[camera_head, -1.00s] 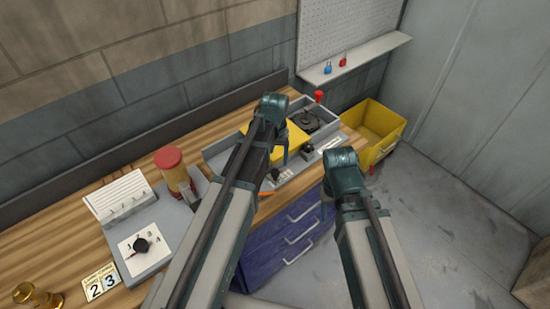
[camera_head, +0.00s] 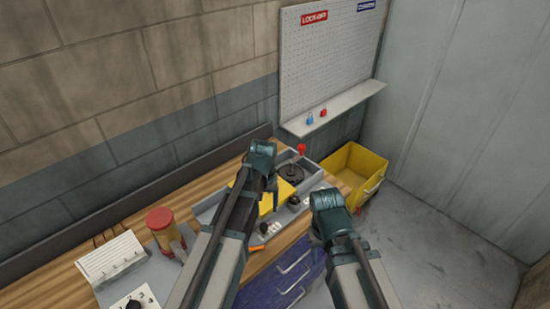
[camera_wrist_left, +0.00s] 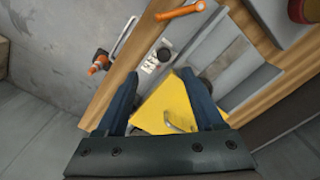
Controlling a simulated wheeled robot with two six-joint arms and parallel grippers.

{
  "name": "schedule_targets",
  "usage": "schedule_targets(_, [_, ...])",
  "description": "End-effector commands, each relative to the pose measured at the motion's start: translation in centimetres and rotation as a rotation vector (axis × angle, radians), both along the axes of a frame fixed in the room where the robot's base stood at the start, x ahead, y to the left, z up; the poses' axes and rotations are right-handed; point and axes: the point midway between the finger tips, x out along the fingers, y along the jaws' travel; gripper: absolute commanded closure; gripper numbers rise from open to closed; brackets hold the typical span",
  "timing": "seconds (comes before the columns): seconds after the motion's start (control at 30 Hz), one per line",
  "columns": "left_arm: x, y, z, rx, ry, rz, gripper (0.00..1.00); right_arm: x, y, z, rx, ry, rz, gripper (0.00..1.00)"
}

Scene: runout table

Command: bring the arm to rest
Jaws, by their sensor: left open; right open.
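My left arm reaches up from the bottom in the head view, its gripper end (camera_head: 262,155) over the grey unit on the bench. In the left wrist view its fingers (camera_wrist_left: 160,88) stand apart with nothing held between them. A yellow panel with a small handle (camera_wrist_left: 170,112) lies beyond and below them; it also shows in the head view (camera_head: 290,188), partly covered by my arm. My right arm's gripper end (camera_head: 328,203) is right of the left one, in front of the bench; its fingertips are hidden, and I see nothing held.
The wooden bench (camera_head: 50,298) runs along the wall. It carries a red-lidded jar (camera_head: 161,228) and the grey unit with a round black part (camera_head: 290,173). A yellow bin (camera_head: 352,170) stands beyond the right end. A shelf (camera_head: 345,105) holds two padlocks. Floor at right is clear.

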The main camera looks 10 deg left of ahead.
Motion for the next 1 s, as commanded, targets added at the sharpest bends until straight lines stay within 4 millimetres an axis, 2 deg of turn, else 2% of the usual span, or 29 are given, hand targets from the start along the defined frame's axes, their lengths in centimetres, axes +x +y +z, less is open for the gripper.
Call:
schedule_targets(0.03, [-2.1,-1.2,-2.3,0.007,0.005,-0.042,0.31,0.0,0.0,-2.3,0.000,0.000,0.001,0.50])
schedule_targets(0.2, [-8.5,-4.8,-7.1,0.044,0.023,-0.213,0.31,0.0,0.0,-7.1,-0.002,0.000,0.006,0.50])
schedule_targets(0.3, [-11.6,-6.2,-9.1,0.065,0.032,-0.300,0.31,0.0,0.0,-9.2,-0.002,0.000,0.009,0.50])
schedule_targets(0.4, [-13.9,-7.0,-10.4,0.081,0.038,-0.366,0.31,0.0,0.0,-10.5,-0.003,0.000,0.011,0.50])
schedule_targets(0.57, [-15.4,-7.5,-11.1,0.093,0.044,-0.415,0.31,0.0,0.0,-11.2,-0.002,0.000,0.013,0.50])
schedule_targets(1.0, [-15.3,-7.6,-10.9,0.094,0.044,-0.418,0.31,0.0,0.0,-11.0,-0.003,0.000,0.013,0.50])
